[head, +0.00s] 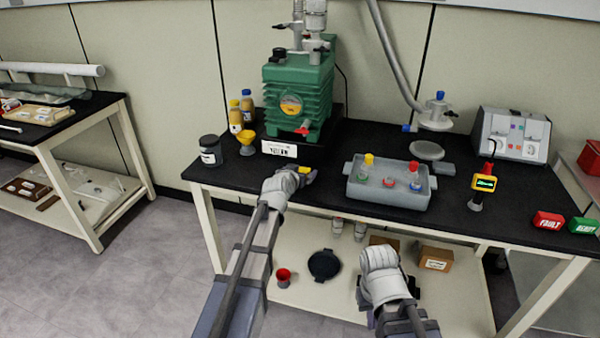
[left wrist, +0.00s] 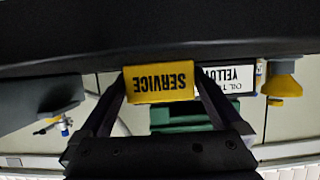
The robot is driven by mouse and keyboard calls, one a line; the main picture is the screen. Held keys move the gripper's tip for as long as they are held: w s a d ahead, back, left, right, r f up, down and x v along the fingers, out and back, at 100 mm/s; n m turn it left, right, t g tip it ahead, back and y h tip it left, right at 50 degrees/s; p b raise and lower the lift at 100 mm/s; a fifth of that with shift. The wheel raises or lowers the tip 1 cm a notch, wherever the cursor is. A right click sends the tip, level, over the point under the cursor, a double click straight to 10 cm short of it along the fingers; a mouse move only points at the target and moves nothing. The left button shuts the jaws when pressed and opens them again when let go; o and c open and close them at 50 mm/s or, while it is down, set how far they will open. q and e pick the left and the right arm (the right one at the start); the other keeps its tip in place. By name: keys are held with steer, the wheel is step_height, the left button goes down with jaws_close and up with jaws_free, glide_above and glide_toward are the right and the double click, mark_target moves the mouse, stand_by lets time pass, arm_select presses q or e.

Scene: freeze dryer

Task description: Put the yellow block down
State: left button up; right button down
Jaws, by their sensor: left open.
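The yellow block (left wrist: 160,84), marked SERVICE, is upside down in the left wrist view, as is the whole scene there. It stands between the two fingers of my left gripper (left wrist: 165,98), which is open. The block borders the black bench top (left wrist: 60,40) and seems to rest on it. In the head view a small yellow part of the block (head: 304,170) shows at the tip of my left gripper (head: 308,178), near the bench's front edge. My right gripper's fingers are hidden behind its wrist, low in the head view.
Behind the block are the green pump (head: 300,92) and a white label sign (head: 279,149). A grey tray (head: 400,194) with coloured pieces stands to the right. A dark jar (head: 210,151) and a yellow funnel (head: 246,137) stand left. FAULT (head: 548,221) and READY (head: 583,226) blocks lie far right.

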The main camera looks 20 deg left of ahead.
arm_select(q)
steer(key=p+v, duration=0.5)
steer(key=v, duration=0.7)
steer(key=s+d+f+g, duration=0.1)
steer(key=d, duration=0.1)
steer(key=s+d+f+m+g+h, duration=0.1)
steer(key=d, duration=0.1)
steer(key=s+d+f, duration=0.1)
steer(key=d+f, duration=0.1)
steer(key=shift+d+g+h, duration=0.3)
steer(key=shift+g, duration=0.1)
steer(key=s+d+f+m+g, duration=0.2)
steer(key=s+d+f+g, duration=0.35)
steer(key=s+d, duration=0.2)
steer(key=s+d+f+g+y, duration=0.1)
steer(key=s+g, duration=0.1)
steer(key=s, duration=0.6)
steer(key=s+d+f+g+y, duration=0.1)
steer(key=s+f+g+y, duration=0.1)
steer(key=s, duration=0.5)
steer(key=shift+s+f+g, duration=0.35)
steer(key=shift+s+g, duration=0.05)
steer(key=shift+g, duration=0.45)
steer(key=shift+d, duration=0.1)
step_height(320, 180, up, 15)
steer(key=p, duration=1.4)
steer(key=shift+f, duration=0.2)
